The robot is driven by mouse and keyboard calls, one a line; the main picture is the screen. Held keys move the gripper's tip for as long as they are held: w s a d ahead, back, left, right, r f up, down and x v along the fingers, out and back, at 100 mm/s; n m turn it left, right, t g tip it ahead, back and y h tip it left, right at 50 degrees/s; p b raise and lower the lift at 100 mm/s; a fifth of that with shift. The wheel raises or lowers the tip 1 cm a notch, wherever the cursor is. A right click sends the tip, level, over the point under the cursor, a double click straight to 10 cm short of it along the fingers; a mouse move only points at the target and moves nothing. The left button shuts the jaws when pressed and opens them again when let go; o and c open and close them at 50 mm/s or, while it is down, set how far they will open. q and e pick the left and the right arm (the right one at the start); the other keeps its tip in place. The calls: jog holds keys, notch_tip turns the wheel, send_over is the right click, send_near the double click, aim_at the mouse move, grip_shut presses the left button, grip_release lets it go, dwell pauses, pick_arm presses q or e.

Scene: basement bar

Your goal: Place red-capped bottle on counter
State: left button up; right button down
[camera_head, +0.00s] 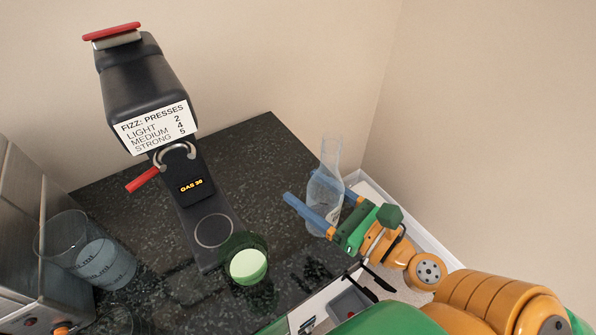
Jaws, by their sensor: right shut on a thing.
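My right gripper (315,196) has blue fingers and is shut on a clear, empty-looking bottle (330,158). The bottle is upright, its neck pointing up, near the right edge of the black speckled counter (255,150). I see no red cap on it. Its lower part is partly behind a finger, and I cannot tell whether its base touches the counter. My left gripper does not show.
A black fizz machine (145,80) with a red lever (142,180) stands on the counter. A clear measuring cup (105,262) is at left, beside a metal box (20,215). Walls close the back and right.

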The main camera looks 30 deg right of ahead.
jog(key=w+d+f+b, duration=0.2)
jog(key=w+f+b, duration=0.1)
jog(key=f, duration=0.1)
jog(key=w+d+f+b, duration=0.3)
jog(key=f+b, duration=0.1)
jog(key=w+d+f+b, duration=0.2)
jog(key=w+f+b, duration=0.1)
jog(key=f+b, duration=0.1)
jog(key=shift+w+d+f, duration=0.15)
jog(key=shift+f, duration=0.15)
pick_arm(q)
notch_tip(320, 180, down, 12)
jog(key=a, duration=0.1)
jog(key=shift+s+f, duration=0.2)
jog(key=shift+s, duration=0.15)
pick_arm(e)
jog(key=shift+w, duration=0.1)
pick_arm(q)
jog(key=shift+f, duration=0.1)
pick_arm(e)
jog(key=shift+f, duration=0.1)
grip_release()
